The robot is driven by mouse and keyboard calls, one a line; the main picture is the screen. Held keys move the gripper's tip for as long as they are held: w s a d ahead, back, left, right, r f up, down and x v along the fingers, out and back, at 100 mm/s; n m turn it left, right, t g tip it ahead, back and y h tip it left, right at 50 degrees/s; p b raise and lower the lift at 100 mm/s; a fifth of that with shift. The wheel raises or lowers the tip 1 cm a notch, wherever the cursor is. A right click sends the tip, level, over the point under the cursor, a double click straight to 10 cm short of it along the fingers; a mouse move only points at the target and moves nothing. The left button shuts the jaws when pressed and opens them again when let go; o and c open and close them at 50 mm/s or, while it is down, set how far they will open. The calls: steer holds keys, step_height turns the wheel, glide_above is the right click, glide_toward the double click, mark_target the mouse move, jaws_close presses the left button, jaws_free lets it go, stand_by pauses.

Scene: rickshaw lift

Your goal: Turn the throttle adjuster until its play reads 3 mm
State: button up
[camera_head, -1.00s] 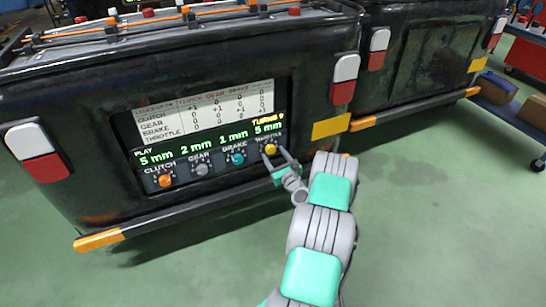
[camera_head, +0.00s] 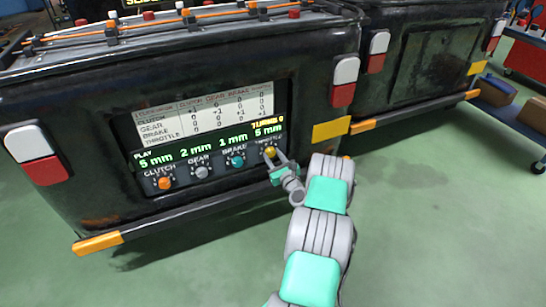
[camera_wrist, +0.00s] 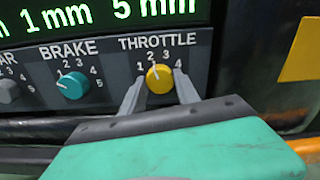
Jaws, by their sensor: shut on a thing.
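The yellow throttle adjuster (camera_head: 270,151) is the rightmost knob on the grey panel at the rear of the black vehicle. It also shows in the wrist view (camera_wrist: 160,79), under the THROTTLE label, with its pointer mark roughly upward. My gripper (camera_head: 275,159) is shut on this knob, one finger on each side; the fingers also show in the wrist view (camera_wrist: 158,90). The green play display (camera_head: 205,150) reads 5 mm for clutch, 2 mm for gear, 1 mm for brake and 5 mm for throttle. The small turns figure is hard to read.
The teal brake knob (camera_wrist: 74,85), grey gear knob (camera_head: 201,171) and orange clutch knob (camera_head: 165,183) sit left of the throttle. A white chart (camera_head: 205,115) is above the display. A second black vehicle (camera_head: 430,60) stands at right. Green floor lies open in front.

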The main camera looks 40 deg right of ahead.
jaws_close()
steer(key=shift+n, duration=0.3)
steer(key=n+b, duration=0.2)
steer(key=shift+f+n, duration=0.15)
steer(key=shift+n, duration=0.15)
steer(key=n+b, duration=0.2)
steer(key=n, duration=0.2)
steer(key=shift+n+b, duration=0.3)
steer(key=shift+b, duration=0.05)
steer(key=n+b, duration=0.2)
steer(key=n, duration=0.2)
steer(key=shift+b, duration=0.3)
steer(key=shift+n+b, duration=1.05)
steer(key=shift+n, duration=1.05)
